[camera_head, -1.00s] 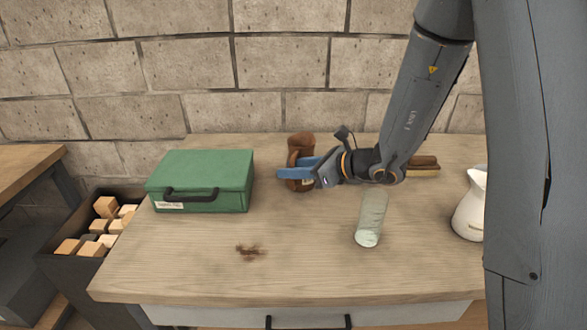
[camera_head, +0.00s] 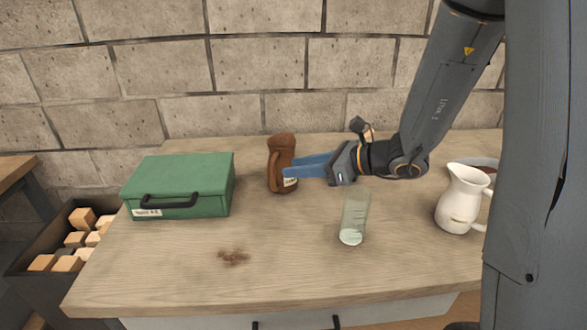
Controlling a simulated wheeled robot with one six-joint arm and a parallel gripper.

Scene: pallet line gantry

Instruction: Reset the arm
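My gripper (camera_head: 288,166) is in the middle of the view, low over the back of the table. Its two blue fingers point left and look spread apart, with nothing visible held between them. The fingertips overlap the right edge of a brown jug (camera_head: 279,152) in the picture. I cannot tell whether they touch it. My arm comes down from the upper right.
On the wooden table (camera_head: 300,265) are a green case (camera_head: 185,175) at left, a clear glass (camera_head: 354,215) in front of my gripper and a white pitcher (camera_head: 460,200) at right. Behind the pitcher is a partly hidden bowl (camera_head: 485,163). A brown stain (camera_head: 233,257) marks the front left.

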